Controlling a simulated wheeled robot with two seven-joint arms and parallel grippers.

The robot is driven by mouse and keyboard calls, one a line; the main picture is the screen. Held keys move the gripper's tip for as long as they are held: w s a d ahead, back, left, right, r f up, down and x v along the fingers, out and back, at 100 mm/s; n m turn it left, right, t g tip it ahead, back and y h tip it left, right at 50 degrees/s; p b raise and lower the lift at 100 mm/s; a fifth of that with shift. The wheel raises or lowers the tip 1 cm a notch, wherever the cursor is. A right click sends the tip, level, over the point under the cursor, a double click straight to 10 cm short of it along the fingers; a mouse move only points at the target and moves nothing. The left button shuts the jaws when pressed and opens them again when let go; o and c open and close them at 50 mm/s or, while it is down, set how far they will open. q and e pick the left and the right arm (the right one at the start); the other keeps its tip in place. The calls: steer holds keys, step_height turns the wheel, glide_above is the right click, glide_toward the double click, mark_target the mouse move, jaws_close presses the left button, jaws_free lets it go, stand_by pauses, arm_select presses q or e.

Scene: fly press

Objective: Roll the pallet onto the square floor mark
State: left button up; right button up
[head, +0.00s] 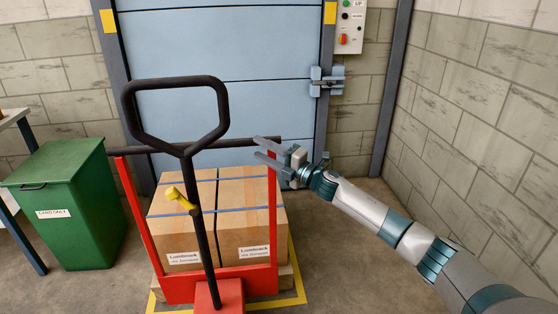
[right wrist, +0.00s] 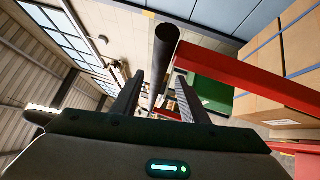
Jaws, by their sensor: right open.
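The pallet (head: 287,283) is a low wooden edge under two brown strapped cartons (head: 245,222). A red truck frame (head: 272,215) with a black cross bar (head: 140,148) and a black loop handle (head: 129,100) stands at its front. Yellow floor mark lines (head: 298,275) show right of and in front of the pallet; the rest is hidden. My right gripper (head: 262,149) is open at the bar's right end. In the right wrist view the bar (right wrist: 162,60) appears between the open fingers (right wrist: 157,98); I cannot tell whether they touch it. My left gripper is out of view.
A green bin (head: 75,205) and a table edge (head: 14,118) stand at the left. A blue shutter door (head: 230,60) and a control box (head: 350,25) are behind. A block wall (head: 490,110) bounds the right. Floor (head: 350,255) is clear right of the pallet.

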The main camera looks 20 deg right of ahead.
arm_select(q)
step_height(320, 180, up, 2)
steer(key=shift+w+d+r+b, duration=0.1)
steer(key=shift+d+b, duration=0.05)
steer(key=shift+b, duration=0.2)
arm_select(e)
steer(key=r+v, duration=0.1)
steer(key=v, duration=0.5)
steer(key=shift+s+f, duration=0.15)
steer(key=shift+f, duration=0.3)
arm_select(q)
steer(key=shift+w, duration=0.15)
